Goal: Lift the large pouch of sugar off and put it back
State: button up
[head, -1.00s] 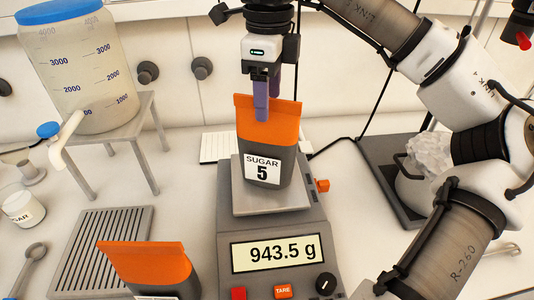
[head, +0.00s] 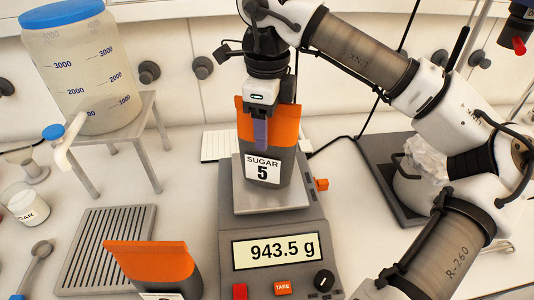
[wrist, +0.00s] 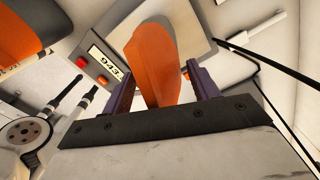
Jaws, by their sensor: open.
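The sugar pouch (head: 270,150), grey with an orange top and a "SUGAR 5" label, stands upright on the weighing plate of the scale (head: 267,247). The scale's display reads 943.5 g. My gripper (head: 261,135) points down at the pouch's top. In the wrist view the open purple fingers (wrist: 162,90) stand on either side of the orange top (wrist: 158,62), with a gap showing at the sides. In the head view one finger is in front of the pouch and hides part of its orange top.
A second orange-topped pouch (head: 152,265) stands at the front left, near a slatted rack (head: 107,245). A large jug (head: 80,70) with a tap sits on a metal stand (head: 148,112) at the back left. A small sugar jar (head: 27,205) is at the far left.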

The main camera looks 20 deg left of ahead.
jog(key=shift+f, duration=0.25)
dwell(0.3)
grip_shut()
jog(key=shift+r, duration=0.1)
